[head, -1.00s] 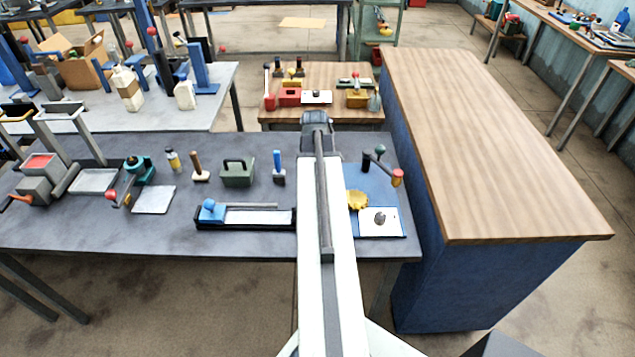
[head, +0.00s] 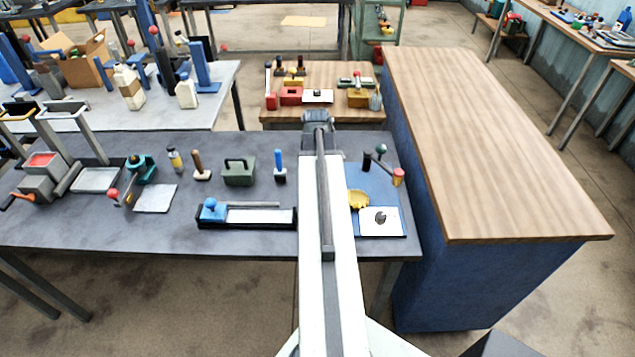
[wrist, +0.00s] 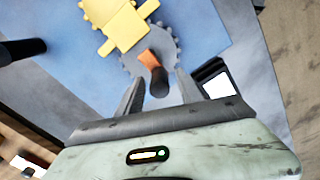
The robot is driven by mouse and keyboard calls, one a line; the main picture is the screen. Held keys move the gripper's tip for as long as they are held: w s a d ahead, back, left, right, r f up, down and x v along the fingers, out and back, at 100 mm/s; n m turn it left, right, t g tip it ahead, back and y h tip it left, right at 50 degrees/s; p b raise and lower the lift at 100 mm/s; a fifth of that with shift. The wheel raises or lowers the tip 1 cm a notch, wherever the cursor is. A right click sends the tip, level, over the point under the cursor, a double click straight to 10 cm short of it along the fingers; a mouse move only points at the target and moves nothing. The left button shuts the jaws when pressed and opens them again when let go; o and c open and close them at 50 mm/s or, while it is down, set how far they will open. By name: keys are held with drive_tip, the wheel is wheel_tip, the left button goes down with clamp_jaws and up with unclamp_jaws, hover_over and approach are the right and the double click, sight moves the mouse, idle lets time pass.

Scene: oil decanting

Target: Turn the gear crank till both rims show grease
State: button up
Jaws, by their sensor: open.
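The gear unit sits on a blue plate (head: 373,181) at the right end of the dark table. Its yellow gear (head: 358,199) shows in the head view, and its yellow part also fills the top of the wrist view (wrist: 118,22). A grey gear (wrist: 150,55) meshes beside it in the wrist view. An orange crank arm (wrist: 148,57) with a dark handle (wrist: 160,82) lies over the grey gear. My gripper (wrist: 160,90) is open, its fingers on either side of the dark handle, with gaps showing. In the head view my arm hides the grey gear and crank.
A white card with a dark lump (head: 380,220) lies at the plate's near edge. A lever with a red-orange end (head: 398,177) and a black post (head: 367,160) stand at its far side. A blue-handled tray (head: 245,215) lies left of my arm. A wood-topped counter (head: 490,150) stands to the right.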

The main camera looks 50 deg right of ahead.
wheel_tip(320, 180, up, 8)
drive_tip(key=p, duration=0.7)
drive_tip(key=shift+f, duration=0.3)
